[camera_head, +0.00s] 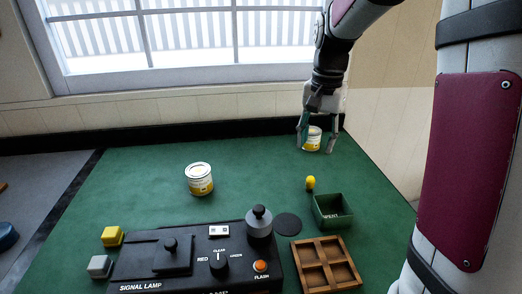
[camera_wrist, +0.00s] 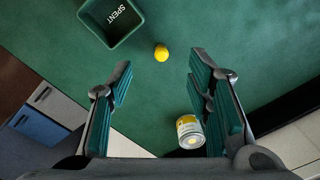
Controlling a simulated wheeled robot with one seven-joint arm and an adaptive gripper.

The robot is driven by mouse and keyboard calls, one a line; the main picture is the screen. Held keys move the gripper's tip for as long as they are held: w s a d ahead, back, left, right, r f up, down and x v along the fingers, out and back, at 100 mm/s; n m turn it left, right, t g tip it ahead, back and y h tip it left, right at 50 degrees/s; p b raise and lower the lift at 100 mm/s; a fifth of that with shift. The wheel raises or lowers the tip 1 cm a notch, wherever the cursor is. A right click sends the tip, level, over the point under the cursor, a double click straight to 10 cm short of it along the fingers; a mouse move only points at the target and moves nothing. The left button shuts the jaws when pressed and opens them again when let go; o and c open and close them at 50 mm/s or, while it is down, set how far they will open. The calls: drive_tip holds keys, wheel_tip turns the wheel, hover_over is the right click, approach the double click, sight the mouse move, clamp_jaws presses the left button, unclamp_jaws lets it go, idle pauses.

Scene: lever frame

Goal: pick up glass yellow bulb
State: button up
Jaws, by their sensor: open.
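The small yellow bulb (camera_head: 310,183) stands on the green table just left of the green bin marked SPENT. It also shows in the wrist view (camera_wrist: 161,52), ahead of the fingertips and apart from them. My gripper (camera_head: 317,147) is over the far right part of the table, behind the bulb, with its fingers pointing down. In the wrist view my gripper (camera_wrist: 160,75) is spread open with nothing held. A yellow and white can (camera_head: 312,140) stands near the fingers; in the wrist view it (camera_wrist: 190,132) lies close to the right finger.
The SPENT bin (camera_head: 332,212) is right of the bulb. A wooden divided tray (camera_head: 325,266) and the signal lamp panel (camera_head: 200,265) are nearer. A dark disc (camera_head: 288,223) lies by the panel. Another can (camera_head: 199,180) stands left, with open table around it.

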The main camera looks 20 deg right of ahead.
sight(310, 178)
drive_tip(key=shift+m+g, duration=0.3)
drive_tip(key=shift+m, duration=0.3)
drive_tip(key=f, duration=0.3)
drive_tip(key=w+d+f, duration=0.1)
drive_tip(key=f, duration=0.3)
drive_tip(key=w+d+f, duration=0.1)
drive_tip(key=f, duration=0.3)
drive_tip(key=shift+w+d, duration=0.2)
drive_tip(key=shift+w, duration=0.05)
drive_tip(key=shift+w+a+f, duration=0.1)
drive_tip(key=shift+w+f, duration=0.05)
drive_tip(key=shift+f, duration=1.2)
drive_tip(key=shift+w+a+f, duration=0.1)
drive_tip(key=shift+f, duration=1.25)
drive_tip(key=c, duration=1.1)
